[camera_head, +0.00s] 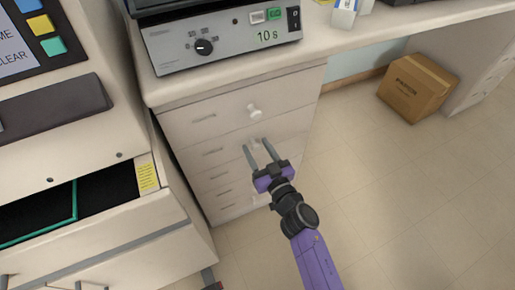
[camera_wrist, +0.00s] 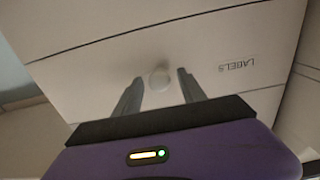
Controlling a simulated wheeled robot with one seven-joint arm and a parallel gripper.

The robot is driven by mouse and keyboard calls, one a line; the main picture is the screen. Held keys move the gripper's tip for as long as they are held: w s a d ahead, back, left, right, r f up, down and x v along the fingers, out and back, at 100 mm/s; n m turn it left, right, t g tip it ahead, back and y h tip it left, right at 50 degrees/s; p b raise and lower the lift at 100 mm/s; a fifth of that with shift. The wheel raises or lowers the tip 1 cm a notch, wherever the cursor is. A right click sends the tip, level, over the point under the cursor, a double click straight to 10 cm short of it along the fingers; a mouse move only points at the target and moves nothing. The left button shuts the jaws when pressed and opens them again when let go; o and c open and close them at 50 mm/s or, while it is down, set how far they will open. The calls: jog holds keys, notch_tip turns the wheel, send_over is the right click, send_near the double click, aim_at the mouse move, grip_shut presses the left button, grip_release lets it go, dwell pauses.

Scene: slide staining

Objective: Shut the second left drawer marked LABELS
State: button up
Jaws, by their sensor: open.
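The LABELS drawer (camera_head: 222,152) is the second from the top in the cabinet below the grey device. Its front looks about level with its neighbours in the head view; any small gap is too fine to tell. In the wrist view the LABELS drawer front (camera_wrist: 95,75) appears upside down, with its printed word and round pale knob (camera_wrist: 159,79). My gripper (camera_head: 256,144) is open in front of this drawer. In the wrist view its fingers (camera_wrist: 160,76) stand on either side of the knob, with visible room between them and it. Whether they touch the front is unclear.
The top drawer's knob (camera_head: 254,111) sits just above my gripper. At left, another drawer (camera_head: 105,205) stands open with a dark inside. A grey device (camera_head: 225,40) rests on the worktop. A cardboard box (camera_head: 416,88) stands at right; the floor between is clear.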

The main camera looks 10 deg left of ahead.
jog(key=p+v, duration=0.3)
jog(key=v, duration=0.4)
jog(key=shift+s+d+p, duration=0.2)
jog(key=shift+s+p, duration=0.1)
jog(key=shift+p, duration=0.1)
